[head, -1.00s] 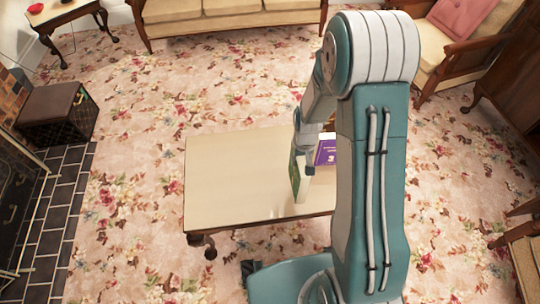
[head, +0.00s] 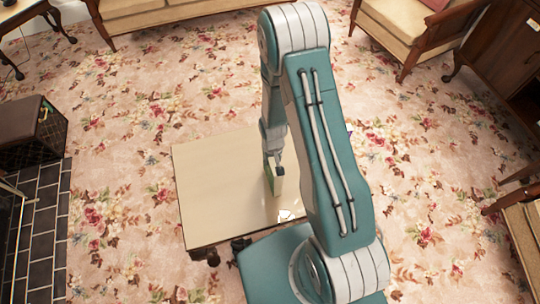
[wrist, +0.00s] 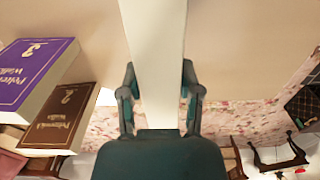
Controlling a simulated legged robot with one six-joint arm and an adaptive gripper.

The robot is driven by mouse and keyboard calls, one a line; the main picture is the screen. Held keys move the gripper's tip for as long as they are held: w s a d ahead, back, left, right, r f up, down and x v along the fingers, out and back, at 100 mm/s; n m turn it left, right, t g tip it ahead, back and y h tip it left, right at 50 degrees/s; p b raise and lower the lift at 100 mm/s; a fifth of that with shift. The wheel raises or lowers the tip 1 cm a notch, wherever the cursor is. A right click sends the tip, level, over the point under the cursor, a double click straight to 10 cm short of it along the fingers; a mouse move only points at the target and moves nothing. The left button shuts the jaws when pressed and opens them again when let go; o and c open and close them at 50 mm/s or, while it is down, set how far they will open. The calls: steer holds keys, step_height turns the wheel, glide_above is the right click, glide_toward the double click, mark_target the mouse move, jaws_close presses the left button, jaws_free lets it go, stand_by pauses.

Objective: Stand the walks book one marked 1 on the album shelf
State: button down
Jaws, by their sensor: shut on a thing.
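My gripper (head: 276,160) is shut on an upright book with a green cover (head: 270,180), above or on the coffee table; I cannot tell whether it touches the top. In the wrist view my gripper (wrist: 160,82) has a finger on each side of the book's pale edge (wrist: 158,45). Its number does not show. A purple book (wrist: 32,72) and a brown book marked 2 (wrist: 62,122) lie flat at the left of the wrist view. My arm hides most of them in the head view. No shelf is clearly identifiable as the album shelf.
The coffee table (head: 215,190) stands on flowered carpet, close to my base. A dark wooden cabinet (head: 495,50) is at the upper right, with armchairs nearby. A sofa (head: 160,15) is at the back. A dark box (head: 30,130) and hearth tiles are at the left.

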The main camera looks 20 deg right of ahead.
steer(key=shift+a+f, duration=0.45)
steer(key=shift+f, duration=0.05)
steer(key=shift+d, duration=0.45)
steer(key=shift+c, duration=1.4)
jaws_free()
steer(key=shift+d, duration=0.1)
steer(key=shift+a, duration=0.4)
